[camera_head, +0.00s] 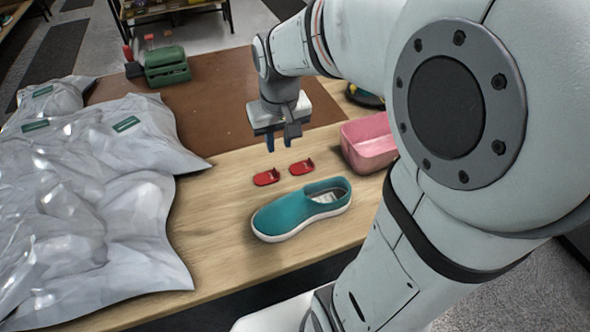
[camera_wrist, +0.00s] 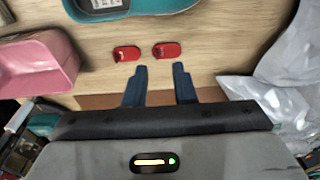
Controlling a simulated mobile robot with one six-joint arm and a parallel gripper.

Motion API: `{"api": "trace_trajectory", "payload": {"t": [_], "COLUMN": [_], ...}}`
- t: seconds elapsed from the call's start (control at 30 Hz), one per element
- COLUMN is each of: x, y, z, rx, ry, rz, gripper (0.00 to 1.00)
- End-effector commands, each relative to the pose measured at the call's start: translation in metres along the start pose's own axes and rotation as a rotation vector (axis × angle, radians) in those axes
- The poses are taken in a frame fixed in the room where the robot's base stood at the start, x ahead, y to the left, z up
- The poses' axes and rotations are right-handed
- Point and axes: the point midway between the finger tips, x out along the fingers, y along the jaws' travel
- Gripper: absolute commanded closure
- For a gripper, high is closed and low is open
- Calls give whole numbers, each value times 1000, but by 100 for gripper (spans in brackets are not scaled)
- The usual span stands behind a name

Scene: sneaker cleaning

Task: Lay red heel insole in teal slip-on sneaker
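The teal slip-on sneaker (camera_head: 293,212) lies on the wooden table with its white sole down and its opening facing up; part of it shows at the top of the wrist view (camera_wrist: 125,12). Two red heel insoles lie side by side just behind it: one on the left (camera_head: 266,177) and one on the right (camera_head: 302,167). In the wrist view they are swapped, the left one here (camera_wrist: 166,50) and the right one here (camera_wrist: 127,53). My gripper (camera_head: 284,146) hangs above the table behind the insoles. Its blue fingers (camera_wrist: 160,70) are apart with nothing between them.
A pink bin (camera_head: 368,146) stands right of the insoles, close to my arm. Shiny plastic bags (camera_head: 90,200) cover the table's left side. Bare wood lies around the insoles.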

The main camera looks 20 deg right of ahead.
Motion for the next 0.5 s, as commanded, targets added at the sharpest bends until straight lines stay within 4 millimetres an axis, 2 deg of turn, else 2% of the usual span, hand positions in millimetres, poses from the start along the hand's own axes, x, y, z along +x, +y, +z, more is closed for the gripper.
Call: {"api": "trace_trajectory", "payload": {"t": [0.1, 0.3, 0.5], "x": [-20, -36, -40], "y": [-4, -8, -9], "z": [33, 82, 109], "rx": [-3, -3, -5], "ry": [50, 116, 152], "rz": [0, -1, -2], "gripper": [76, 76, 76]}}
